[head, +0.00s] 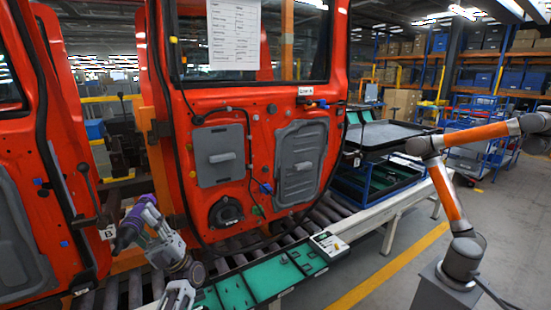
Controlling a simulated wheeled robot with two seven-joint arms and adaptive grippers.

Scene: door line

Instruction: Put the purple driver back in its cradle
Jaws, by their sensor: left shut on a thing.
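The purple driver (140,215) is at the lower left in the head view, in front of the gap between the two red doors. My left gripper (158,243) is shut on it and holds it tilted, above the roller line. Part of the driver is hidden by the gripper. I cannot pick out its cradle for certain. A teal tray (265,277) with dark cutouts lies along the near edge of the line, to the right of and below the driver. My right gripper is not in view.
A large red door (265,118) stands upright on the rollers (240,259), and another red door (40,235) stands at left. A small label B (107,232) is close to the driver. An orange and grey arm (452,198) stands at right. The floor (395,280) is clear beside the yellow line.

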